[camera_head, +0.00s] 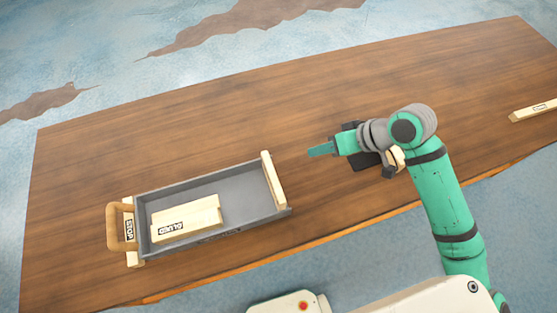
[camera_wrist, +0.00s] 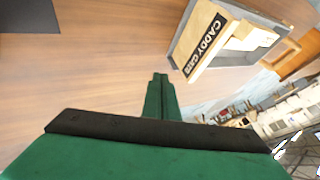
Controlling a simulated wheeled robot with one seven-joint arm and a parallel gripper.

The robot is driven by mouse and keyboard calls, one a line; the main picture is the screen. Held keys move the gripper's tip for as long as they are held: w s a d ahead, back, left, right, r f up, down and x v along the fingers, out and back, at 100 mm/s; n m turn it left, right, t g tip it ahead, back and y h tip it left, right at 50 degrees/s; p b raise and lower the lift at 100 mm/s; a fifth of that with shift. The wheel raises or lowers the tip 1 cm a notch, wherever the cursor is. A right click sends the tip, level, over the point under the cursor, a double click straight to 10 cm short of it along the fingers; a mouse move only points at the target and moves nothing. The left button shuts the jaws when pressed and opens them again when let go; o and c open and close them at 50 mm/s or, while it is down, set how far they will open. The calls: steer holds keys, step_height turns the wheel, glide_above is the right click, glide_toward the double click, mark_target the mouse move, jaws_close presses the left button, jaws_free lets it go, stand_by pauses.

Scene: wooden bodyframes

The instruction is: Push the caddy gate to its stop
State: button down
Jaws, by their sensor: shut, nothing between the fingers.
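The caddy gate (camera_head: 272,180) is a pale wooden bar standing across the right end of a grey open tray (camera_head: 215,176). In the wrist view the gate (camera_wrist: 196,30) shows a black "CADDY GATE" label, at upper right beyond my fingers. A wooden piece marked "STOP" (camera_head: 129,230) is at the tray's left end, beside a tan loop handle (camera_head: 113,228). My gripper (camera_head: 312,151) is shut and empty, to the right of the gate and apart from it. Its green fingers (camera_wrist: 160,85) are together in the wrist view.
A pale labelled wooden block (camera_head: 187,217) lies inside the tray. A dark object (camera_head: 362,158) with a pale wooden part is partly hidden behind my arm. A wooden bar (camera_head: 535,110) lies at the far right. The brown table (camera_head: 200,130) is clear behind the tray.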

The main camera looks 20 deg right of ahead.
steer(key=x, duration=0.9)
steer(key=shift+s+a+r, duration=0.15)
steer(key=shift+s+a, duration=0.05)
steer(key=shift+a, duration=0.2)
steer(key=a, duration=0.3)
steer(key=shift+w+f, duration=0.15)
steer(key=shift+f, duration=0.25)
steer(key=shift+a, duration=0.65)
